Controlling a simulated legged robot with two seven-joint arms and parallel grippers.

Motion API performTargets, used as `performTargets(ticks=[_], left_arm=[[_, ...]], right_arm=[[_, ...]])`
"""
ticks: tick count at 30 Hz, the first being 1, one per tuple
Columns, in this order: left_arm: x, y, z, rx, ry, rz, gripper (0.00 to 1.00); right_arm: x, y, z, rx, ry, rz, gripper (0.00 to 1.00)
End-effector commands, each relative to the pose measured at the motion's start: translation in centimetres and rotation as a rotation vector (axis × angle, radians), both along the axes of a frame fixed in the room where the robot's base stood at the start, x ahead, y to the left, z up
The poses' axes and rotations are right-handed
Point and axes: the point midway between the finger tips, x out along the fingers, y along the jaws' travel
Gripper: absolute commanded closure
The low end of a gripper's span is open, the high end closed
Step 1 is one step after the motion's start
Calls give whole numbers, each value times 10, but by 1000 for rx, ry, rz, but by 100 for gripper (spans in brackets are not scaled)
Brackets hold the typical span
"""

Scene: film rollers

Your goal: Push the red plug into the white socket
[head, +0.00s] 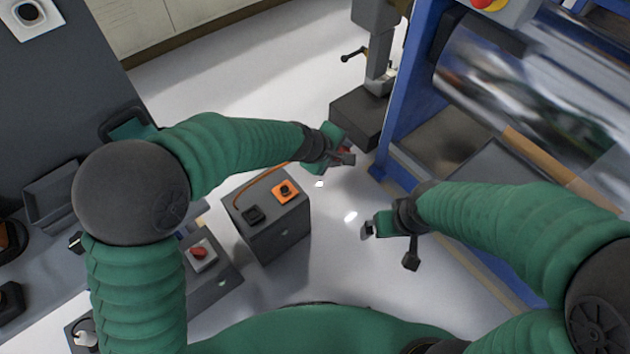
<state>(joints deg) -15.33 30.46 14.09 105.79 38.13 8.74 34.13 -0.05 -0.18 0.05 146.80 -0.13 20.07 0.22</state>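My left gripper (343,156) is at the upper middle, past the grey box. A small red piece, which looks like the red plug (345,150), shows between its fingers; most of it is hidden. An orange cable rises from the grey box and passes behind my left forearm toward this gripper. A white square plate with a dark round hole, which looks like the white socket (40,25), is on the dark grey surface at the top left, far from the plug. My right gripper (388,243) hangs over the floor at right of centre, with nothing visible in it; its finger opening is unclear.
A grey box (277,232) with an orange-plated switch and a black fitting stands below my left forearm. A red knob (199,253) on a white plate is left of it. A blue-framed roller machine (405,100) fills the right. Pale floor lies between.

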Motion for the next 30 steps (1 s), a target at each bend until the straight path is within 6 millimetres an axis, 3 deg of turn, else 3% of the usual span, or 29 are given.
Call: performTargets(ticks=[3,6,17,23,26,30], left_arm=[[20,16,55,-84,-90,53,100],[37,36,91,-138,-156,112,100],[70,121,176,-240,-330,339,100],[70,206,245,-277,-493,560,100],[57,253,279,-272,-584,687,100],[25,316,324,-243,-709,872,100]], right_arm=[[0,0,0,0,0,0,0],[0,0,0,0,0,0,0],[0,0,0,0,0,0,0],[0,0,0,0,0,0,0],[0,0,0,0,0,0,0],[0,0,0,0,0,0,0]])
